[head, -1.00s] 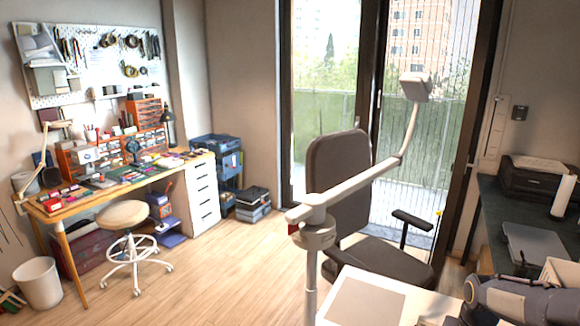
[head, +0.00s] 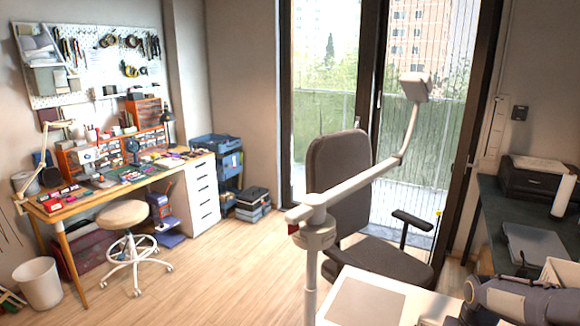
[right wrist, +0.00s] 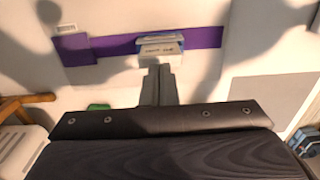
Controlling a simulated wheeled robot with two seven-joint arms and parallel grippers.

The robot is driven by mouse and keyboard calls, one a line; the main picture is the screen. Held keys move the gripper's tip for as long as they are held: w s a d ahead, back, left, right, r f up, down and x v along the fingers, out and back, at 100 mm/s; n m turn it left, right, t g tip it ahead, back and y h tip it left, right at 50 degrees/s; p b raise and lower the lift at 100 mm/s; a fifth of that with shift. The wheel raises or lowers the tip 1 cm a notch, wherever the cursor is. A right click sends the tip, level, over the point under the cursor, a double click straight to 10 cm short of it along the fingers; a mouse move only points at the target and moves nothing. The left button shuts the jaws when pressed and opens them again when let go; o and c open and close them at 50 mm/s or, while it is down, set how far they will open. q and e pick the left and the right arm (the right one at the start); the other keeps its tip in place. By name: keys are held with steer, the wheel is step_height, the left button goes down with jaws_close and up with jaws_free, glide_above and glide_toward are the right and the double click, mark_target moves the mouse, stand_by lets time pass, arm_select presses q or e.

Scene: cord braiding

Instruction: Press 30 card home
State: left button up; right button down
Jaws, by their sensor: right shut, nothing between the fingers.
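A small white card (right wrist: 160,49) with dark print too small to read stands at a blue-edged holder on a purple strip (right wrist: 205,38) in the right wrist view. My right gripper (right wrist: 158,70) is shut and empty, its fingertips just below the card in the picture. I cannot tell whether the fingertips touch the card. In the head view my right arm shows at the lower right, but the fingers are out of sight. My left gripper is in neither current view.
The white tabletop (head: 420,308) carries a flat grey panel (head: 365,303). A white post lamp (head: 318,235) rises at its left, with a dark office chair (head: 340,185) behind. A dark side counter (head: 490,215) with a printer (head: 535,180) stands on the right.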

steer(key=shift+f+b, duration=0.95)
steer(key=shift+f, duration=0.3)
steer(key=shift+r, duration=0.1)
stand_by(0.3)
step_height(320, 180, up, 8)
steer(key=p, duration=0.6)
stand_by(0.4)
steer(key=s+a+r+n+t+y, duration=0.2)
steer(key=s+a+r+t, duration=0.1)
steer(key=s+a+r, duration=0.55)
steer(key=s+a+r+n+t+y, duration=0.1)
steer(key=s+a+r+n+t, duration=0.1)
steer(key=s+a, duration=0.7)
steer(key=s, duration=0.4)
steer(key=shift+t+y, duration=0.3)
steer(key=shift+y, duration=0.1)
